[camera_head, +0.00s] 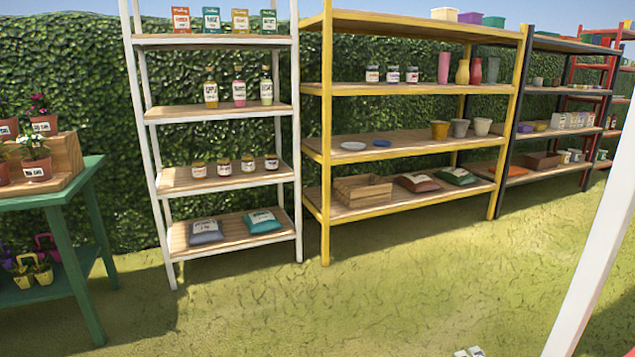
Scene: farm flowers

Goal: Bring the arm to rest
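Neither of my grippers shows clearly in the head view, and no arm can be made out. At the bottom edge, small pale shapes (468,352) are cut off by the frame, and I cannot tell what they are.
A white shelf (222,112), a yellow shelf (400,88) and a black shelf (560,90) line the hedge, holding jars, pots and bags. A green table (65,205) with potted flowers stands left. A white post (600,255) crosses the right foreground. The middle grass is clear.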

